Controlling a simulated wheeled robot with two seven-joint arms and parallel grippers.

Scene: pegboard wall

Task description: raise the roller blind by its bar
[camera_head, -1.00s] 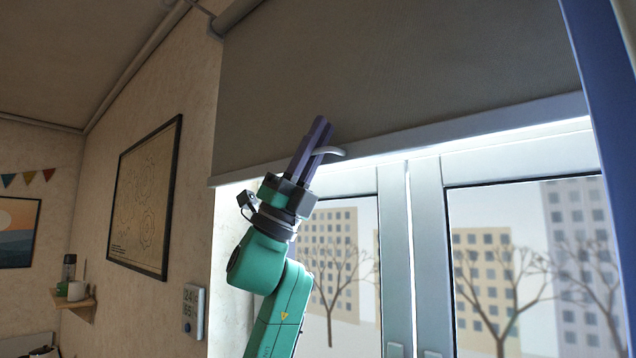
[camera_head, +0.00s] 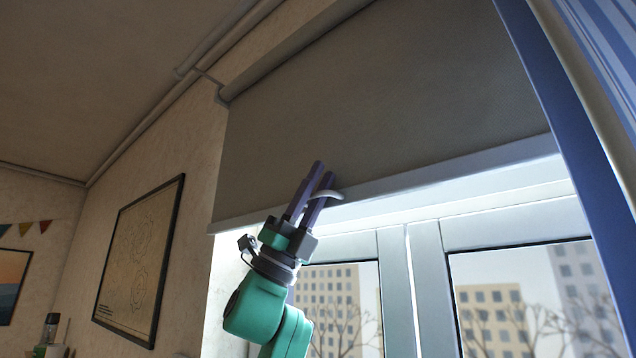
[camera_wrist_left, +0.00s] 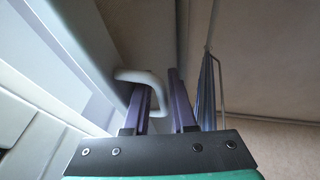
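The grey roller blind (camera_head: 390,100) hangs partly down over the window. A pale bar (camera_head: 450,178) runs along its lower edge. A small white loop handle (camera_head: 332,194) sits on the bar toward its left end. My left gripper (camera_head: 311,185) comes up from below with its two purple fingers around one side of the handle, one finger inside the loop. In the left wrist view the handle (camera_wrist_left: 140,76) passes between the fingers, which stand only slightly apart. The fingers hide part of the handle. My right gripper is not in view.
The blind's roller (camera_head: 290,50) is above, near a ceiling pipe. A framed picture (camera_head: 140,260) hangs on the left wall. The window frame (camera_head: 428,280) is behind my left arm.

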